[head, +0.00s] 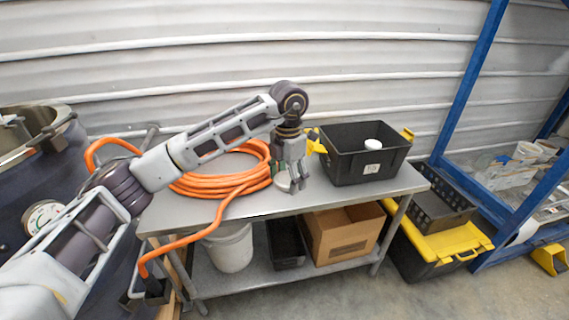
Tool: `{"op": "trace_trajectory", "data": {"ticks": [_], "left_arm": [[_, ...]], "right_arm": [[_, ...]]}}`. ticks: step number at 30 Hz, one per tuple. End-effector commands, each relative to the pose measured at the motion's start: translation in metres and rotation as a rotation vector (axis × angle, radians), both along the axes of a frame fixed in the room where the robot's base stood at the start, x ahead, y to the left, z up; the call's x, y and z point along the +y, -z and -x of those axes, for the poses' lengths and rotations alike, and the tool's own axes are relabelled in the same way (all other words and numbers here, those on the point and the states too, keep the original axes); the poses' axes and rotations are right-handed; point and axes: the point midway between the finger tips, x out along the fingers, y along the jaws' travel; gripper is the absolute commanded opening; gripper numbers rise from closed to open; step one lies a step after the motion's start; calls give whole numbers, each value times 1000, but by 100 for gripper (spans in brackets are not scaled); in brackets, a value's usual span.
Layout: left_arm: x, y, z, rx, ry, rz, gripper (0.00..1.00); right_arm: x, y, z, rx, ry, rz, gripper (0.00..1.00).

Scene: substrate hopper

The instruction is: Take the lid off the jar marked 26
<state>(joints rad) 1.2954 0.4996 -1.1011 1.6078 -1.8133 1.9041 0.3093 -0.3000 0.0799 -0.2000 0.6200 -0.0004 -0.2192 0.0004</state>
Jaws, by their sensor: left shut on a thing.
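My left gripper (291,180) reaches in from the left and points down over the metal table. I cannot tell whether the lid touches the table. A white round jar (373,143) stands inside the black crate, and only its upper part shows over the crate wall. The number 26 is not readable here. My right gripper is not in view.
The black crate (342,168) has yellow handles and a white label on its front. A coiled orange hose (200,187) covers the table's left part. Below are a white bucket (231,250) and a cardboard box (340,240). A blue rack (467,80) stands at right.

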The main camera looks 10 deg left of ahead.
Motion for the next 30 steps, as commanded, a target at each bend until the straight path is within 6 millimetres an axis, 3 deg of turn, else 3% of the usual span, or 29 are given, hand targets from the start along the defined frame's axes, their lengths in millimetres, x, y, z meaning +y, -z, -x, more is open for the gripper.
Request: {"op": "trace_trajectory", "data": {"ticks": [30], "left_arm": [[16,2,10,0,-807,0,38]], "right_arm": [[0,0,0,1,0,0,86]]}}
